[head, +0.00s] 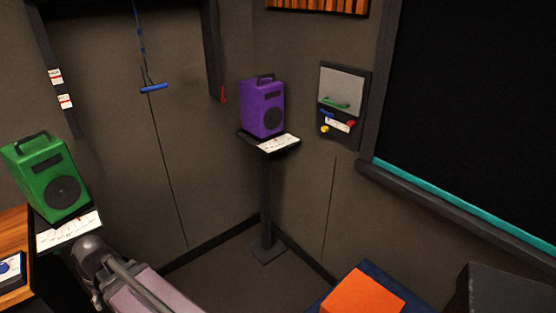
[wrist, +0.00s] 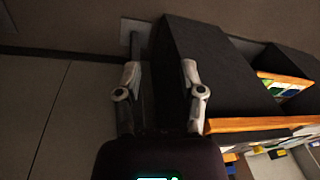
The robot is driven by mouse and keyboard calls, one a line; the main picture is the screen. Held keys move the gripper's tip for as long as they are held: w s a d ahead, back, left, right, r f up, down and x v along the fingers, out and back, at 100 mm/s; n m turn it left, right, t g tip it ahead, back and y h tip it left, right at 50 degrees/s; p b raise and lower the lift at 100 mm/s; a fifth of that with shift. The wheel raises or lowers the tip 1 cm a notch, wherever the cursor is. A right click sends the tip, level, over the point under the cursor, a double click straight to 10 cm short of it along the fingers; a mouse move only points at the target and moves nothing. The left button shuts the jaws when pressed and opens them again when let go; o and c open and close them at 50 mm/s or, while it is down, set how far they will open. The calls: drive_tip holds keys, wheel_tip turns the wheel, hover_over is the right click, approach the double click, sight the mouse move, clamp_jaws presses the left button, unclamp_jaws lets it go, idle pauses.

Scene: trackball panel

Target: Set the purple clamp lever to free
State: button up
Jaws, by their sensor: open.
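I cannot make out a purple clamp lever in either view. The one clearly purple thing is a speaker-like box (head: 263,108) with a dark handle, on a stand in the room's corner. My gripper (wrist: 160,72) shows in the wrist view with its two fingers apart and nothing between them. A large dark block stands behind and between the fingers. In the head view my arm enters at the bottom left, and the gripper's fingers cannot be made out there.
A wall panel (head: 343,85) holds small green, blue, red and yellow parts. A green speaker (head: 49,175) stands at left. A blue handle (head: 154,88) hangs on a cord. An orange-topped block (head: 362,294) is at the bottom. The wrist view shows a dark cabinet (wrist: 208,70) close by.

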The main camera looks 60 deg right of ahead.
drive_tip(key=w+d+f+m+t+y+b, duration=0.2)
drive_tip(key=w+d+m+t+b, duration=0.15)
drive_tip(key=w+d, duration=0.4)
drive_tip(key=w+d+f+m+t+y+b, duration=0.1)
drive_tip(key=w+d+f+m+t+b, duration=0.15)
drive_tip(key=w+d+b, duration=0.5)
drive_tip(key=w+d+m+t+h+b, duration=0.2)
drive_tip(key=d+m+t+b, duration=0.4)
drive_tip(key=d, duration=2.1)
drive_tip(key=s+d+f+m+t+h+b, duration=0.1)
drive_tip(key=s+d+m+t+h+b, duration=0.2)
drive_tip(key=d, duration=0.9)
drive_tip(key=s+d+m+t+h+b, duration=0.1)
drive_tip(key=s+d+m+h+b, duration=0.25)
drive_tip(key=d, duration=0.95)
drive_tip(key=s+d+f+m+g+h+b, duration=0.1)
drive_tip(key=s+d+m+h, duration=0.3)
drive_tip(key=s+d, duration=0.6)
drive_tip(key=s+d+f+m+g+h+b, duration=0.1)
drive_tip(key=s+d+m+h, duration=0.4)
drive_tip(key=s+d, duration=0.6)
drive_tip(key=shift+d+f+g+h+b, duration=0.35)
drive_tip(key=shift+d+g+b, duration=0.25)
drive_tip(key=shift+d+b, duration=0.55)
drive_tip(key=shift+w, duration=0.1)
